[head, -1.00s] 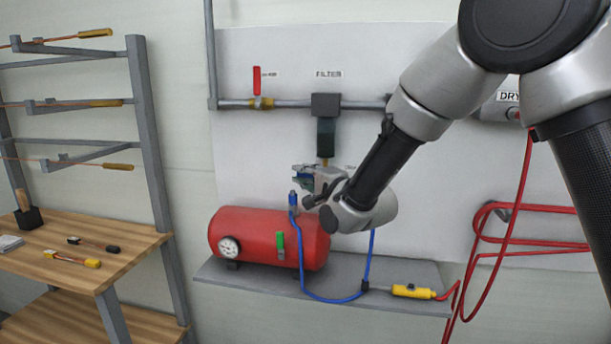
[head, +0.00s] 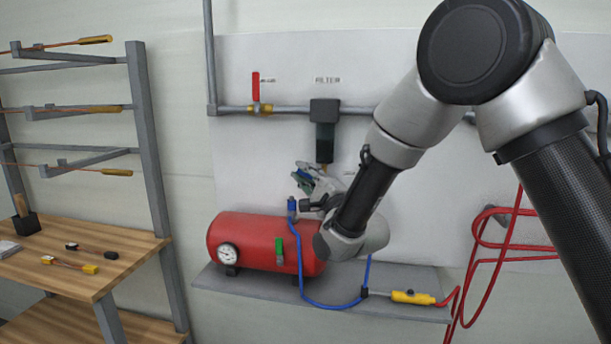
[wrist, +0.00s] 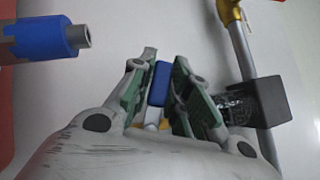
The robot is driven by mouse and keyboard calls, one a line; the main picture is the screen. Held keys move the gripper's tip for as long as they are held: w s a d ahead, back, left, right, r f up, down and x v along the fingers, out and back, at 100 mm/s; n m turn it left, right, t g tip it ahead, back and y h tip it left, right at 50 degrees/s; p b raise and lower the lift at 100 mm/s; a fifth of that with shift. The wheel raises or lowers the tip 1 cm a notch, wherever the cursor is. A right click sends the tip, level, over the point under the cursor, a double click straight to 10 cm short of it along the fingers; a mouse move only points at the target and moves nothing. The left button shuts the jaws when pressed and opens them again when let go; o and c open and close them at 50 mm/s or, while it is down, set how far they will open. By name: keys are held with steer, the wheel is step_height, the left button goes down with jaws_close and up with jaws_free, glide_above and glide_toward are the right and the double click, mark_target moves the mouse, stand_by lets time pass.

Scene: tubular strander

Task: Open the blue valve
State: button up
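The blue valve's handle (wrist: 160,84) shows in the wrist view as a small upright blue piece, with a pale stem and some brass colour below it. My gripper (wrist: 166,72) has its two green-padded fingers on either side of this handle, with a narrow gap showing on the right; whether the left pad touches it I cannot tell. In the head view my gripper (head: 308,180) is below the filter (head: 325,125) and above the red tank (head: 262,243). There my wrist and fingers largely hide the valve.
A blue hose fitting (head: 292,208) stands by the tank, close left of my gripper; a blue fitting with a grey end (wrist: 60,40) fills the wrist view's upper left. A red-handled valve (head: 256,88) is on the pipe. The tank rests on a grey shelf (head: 410,278).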

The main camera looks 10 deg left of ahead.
steer(key=o, duration=0.3)
steer(key=shift+s, duration=0.1)
steer(key=v, duration=0.8)
